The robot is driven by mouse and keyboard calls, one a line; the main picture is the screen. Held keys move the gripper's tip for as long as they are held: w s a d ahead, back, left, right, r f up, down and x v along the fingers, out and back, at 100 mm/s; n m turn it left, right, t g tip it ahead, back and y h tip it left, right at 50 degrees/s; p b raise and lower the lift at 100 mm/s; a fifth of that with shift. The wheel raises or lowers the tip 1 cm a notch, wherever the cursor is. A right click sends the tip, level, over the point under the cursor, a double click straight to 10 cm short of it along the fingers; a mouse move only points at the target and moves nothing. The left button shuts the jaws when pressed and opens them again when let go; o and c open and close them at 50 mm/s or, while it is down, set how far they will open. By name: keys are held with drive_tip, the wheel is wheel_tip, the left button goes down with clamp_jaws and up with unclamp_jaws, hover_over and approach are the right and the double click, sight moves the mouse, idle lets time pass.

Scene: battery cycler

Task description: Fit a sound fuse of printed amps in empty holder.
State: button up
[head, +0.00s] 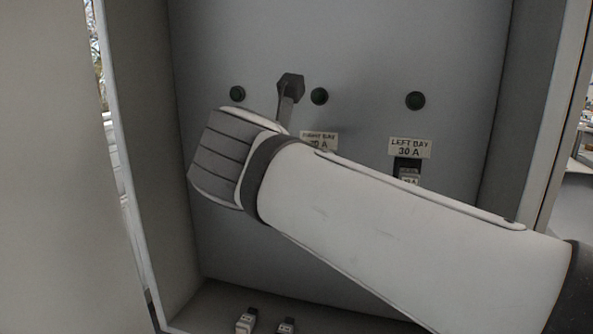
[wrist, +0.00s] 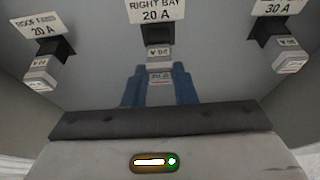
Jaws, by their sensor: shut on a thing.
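In the wrist view my gripper (wrist: 160,76) has its two blue fingers on either side of a pale fuse (wrist: 158,54) marked 20 A. The fuse is at the dark holder (wrist: 157,33) under the label RIGHT BAY 20 A (wrist: 155,11). Fuse and holder look in line; I cannot tell how far in the fuse sits. In the head view my wrist and arm hide the fingers, this fuse and its holder. The right bay label (head: 320,139) is partly covered there.
Fuses sit at the roof fans holder (wrist: 40,76) and the left bay holder (wrist: 289,60). Two loose fuses (head: 246,320) (head: 286,326) lie on the cabinet floor. A dark lever (head: 289,92) and round knobs (head: 415,101) stick out above. Cabinet walls stand on both sides.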

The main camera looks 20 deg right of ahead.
drive_tip(key=shift+w+d, duration=0.15)
drive_tip(key=o, duration=1)
drive_tip(key=shift+b+v, duration=0.55)
drive_tip(key=shift+v, duration=3.35)
drive_tip(key=s+f+m+g+y, duration=0.1)
drive_tip(key=f+m+g+y, duration=0.1)
drive_tip(key=f+m, duration=0.7)
drive_tip(key=s+f+m+g+y, duration=0.1)
drive_tip(key=f+m+g+y, duration=0.2)
drive_tip(key=f+m, duration=0.7)
drive_tip(key=s+f+m+g+y, duration=0.1)
drive_tip(key=f+m+g+y, duration=0.1)
drive_tip(key=f+m, duration=0.7)
drive_tip(key=shift+s+d+f+g+y, duration=0.1)
drive_tip(key=shift+f+y, duration=0.15)
drive_tip(key=shift+f, duration=0.6)
drive_tip(key=shift+w+d+f+g+y, duration=0.1)
drive_tip(key=shift+f+y, duration=0.1)
drive_tip(key=shift+f, duration=0.65)
drive_tip(key=shift+s+d+f+g+y, duration=0.1)
drive_tip(key=shift+f+y, duration=0.15)
drive_tip(key=shift+f, duration=0.6)
